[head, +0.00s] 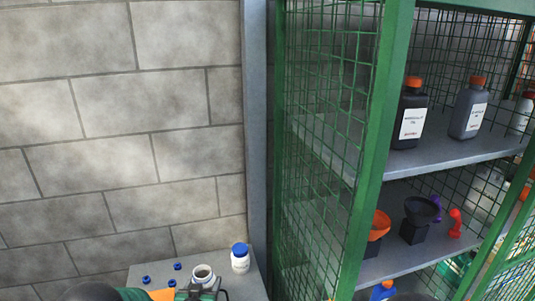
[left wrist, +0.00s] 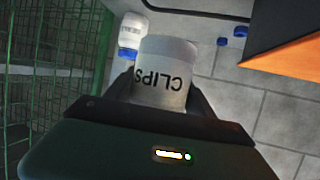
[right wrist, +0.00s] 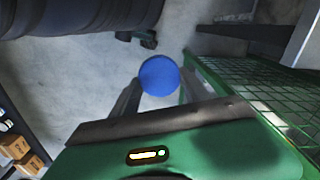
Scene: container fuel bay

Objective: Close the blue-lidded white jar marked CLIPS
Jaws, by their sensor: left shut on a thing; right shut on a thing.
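The white jar marked CLIPS (left wrist: 163,72) is between the fingers of my left gripper (left wrist: 160,92), which is shut on it. In the head view the same jar (head: 203,272) appears without a lid, its open mouth facing up, at the front of the grey bench top. The fingers of my left gripper (head: 208,289) show beside it. A round blue lid (right wrist: 159,76) is held between the fingertips of my right gripper (right wrist: 159,92), which is shut on it. I cannot make out the right gripper or this lid in the head view.
A second white jar with a blue lid (head: 240,259) stands just right of the open jar. Several small blue pieces (head: 178,267) lie to the left on the bench (head: 140,269). A green mesh cage (head: 325,130) with shelves of bottles and funnels stands at right.

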